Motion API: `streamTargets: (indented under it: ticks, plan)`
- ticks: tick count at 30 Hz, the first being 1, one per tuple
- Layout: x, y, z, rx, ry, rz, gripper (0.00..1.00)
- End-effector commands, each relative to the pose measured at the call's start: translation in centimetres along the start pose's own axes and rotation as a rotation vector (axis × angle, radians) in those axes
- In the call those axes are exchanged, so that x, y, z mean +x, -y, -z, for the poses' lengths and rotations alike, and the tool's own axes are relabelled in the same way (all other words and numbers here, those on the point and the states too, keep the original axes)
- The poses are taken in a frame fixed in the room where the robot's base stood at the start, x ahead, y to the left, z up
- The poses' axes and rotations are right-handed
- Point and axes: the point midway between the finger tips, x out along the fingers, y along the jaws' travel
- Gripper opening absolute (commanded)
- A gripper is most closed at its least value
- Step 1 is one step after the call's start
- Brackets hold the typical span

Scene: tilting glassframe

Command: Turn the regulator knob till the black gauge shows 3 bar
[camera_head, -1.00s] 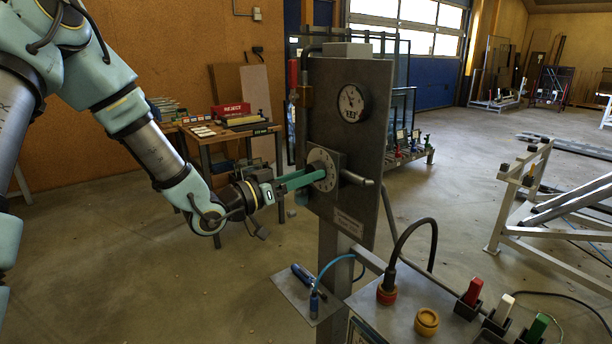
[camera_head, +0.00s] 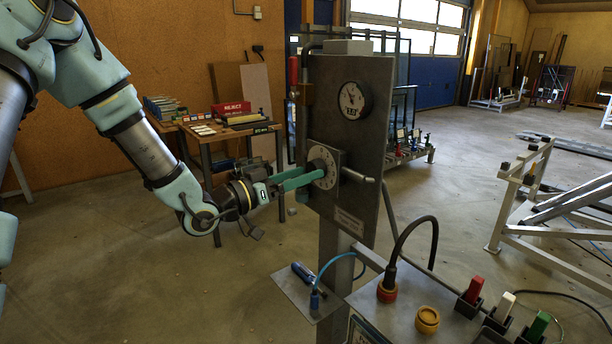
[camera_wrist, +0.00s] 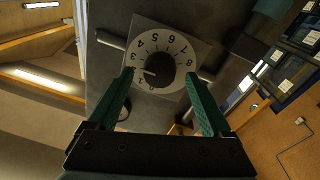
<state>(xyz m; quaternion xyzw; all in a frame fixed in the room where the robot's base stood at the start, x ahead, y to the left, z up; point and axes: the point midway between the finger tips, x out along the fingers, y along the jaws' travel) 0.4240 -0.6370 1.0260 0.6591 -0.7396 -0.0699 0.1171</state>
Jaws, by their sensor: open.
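The round gauge (camera_head: 353,100) sits high on the grey upright panel. Its needle points up and slightly left; the figures are too small to read. The regulator knob (camera_wrist: 160,70) is dark and round, in the middle of a pale numbered dial (camera_wrist: 172,45). Its light pointer mark aims left, toward the low numbers. The dial also shows in the head view (camera_head: 327,158). My gripper (camera_wrist: 159,76) is open, its two green fingers on either side of the knob with visible gaps. In the head view my gripper (camera_head: 317,174) reaches the dial from the left, partly hiding it.
A metal rod handle (camera_head: 358,177) sticks out right of the dial. Below, a small shelf holds a blue-handled tool (camera_head: 303,273). A console with a yellow button (camera_head: 427,320) and a black hose stands in front. A workbench (camera_head: 215,135) is behind the arm.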

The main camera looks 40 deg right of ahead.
Motion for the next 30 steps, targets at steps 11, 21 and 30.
streamTargets:
  ticks: [11,21,30]
  plan:
    - [-7.3,0.1,-0.3,0.0,0.001,0.004,0.84]
    - [-9.5,0.0,-0.1,-0.001,0.001,0.001,0.84]
    - [-9.5,0.0,-0.1,-0.001,0.001,0.0,0.84]
